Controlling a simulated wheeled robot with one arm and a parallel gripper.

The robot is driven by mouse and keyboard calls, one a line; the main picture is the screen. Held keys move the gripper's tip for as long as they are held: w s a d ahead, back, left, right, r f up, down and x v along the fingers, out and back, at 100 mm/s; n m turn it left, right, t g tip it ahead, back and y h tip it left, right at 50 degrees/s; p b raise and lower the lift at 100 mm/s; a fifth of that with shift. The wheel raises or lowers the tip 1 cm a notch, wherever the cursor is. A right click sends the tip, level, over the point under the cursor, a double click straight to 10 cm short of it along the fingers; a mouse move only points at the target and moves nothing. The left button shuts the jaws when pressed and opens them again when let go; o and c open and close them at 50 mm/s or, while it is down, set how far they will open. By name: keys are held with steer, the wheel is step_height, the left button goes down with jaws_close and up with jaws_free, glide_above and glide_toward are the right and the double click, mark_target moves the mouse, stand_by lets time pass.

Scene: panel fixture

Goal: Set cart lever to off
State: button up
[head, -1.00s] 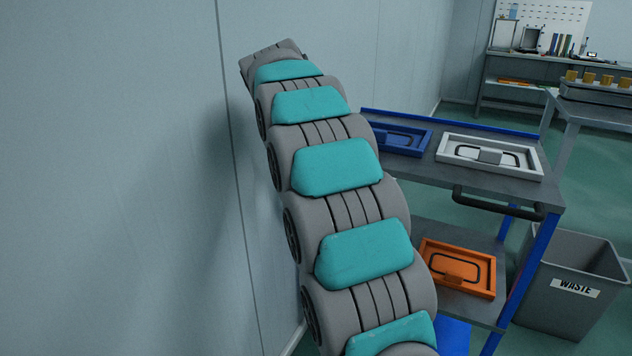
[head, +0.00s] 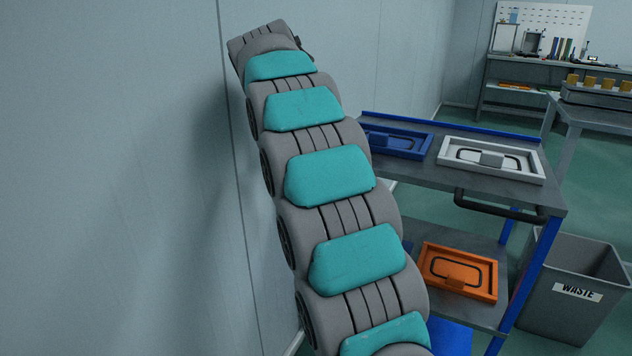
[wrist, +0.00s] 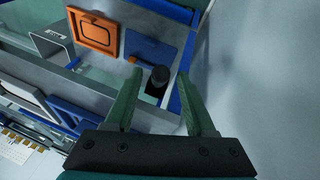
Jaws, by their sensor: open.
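The grey cart (head: 400,178) stands right of my arm in the head view, and no lever can be made out on it there. In the wrist view, my gripper (wrist: 160,73) is open, its two green fingers apart. A small orange bar (wrist: 130,60) shows by the left fingertip, at the edge of a blue panel (wrist: 150,50). My gripper is out of the head view, behind my arm.
The cart top holds a blue tray (head: 398,142) and a white tray (head: 465,165). An orange tray (head: 480,278) lies on the lower shelf. A black handle (head: 497,210) juts from the cart's near edge. A waste bin (head: 565,315) stands right. A wall (head: 110,180) is close on the left.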

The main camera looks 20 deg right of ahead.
steer(key=shift+v, duration=1.55)
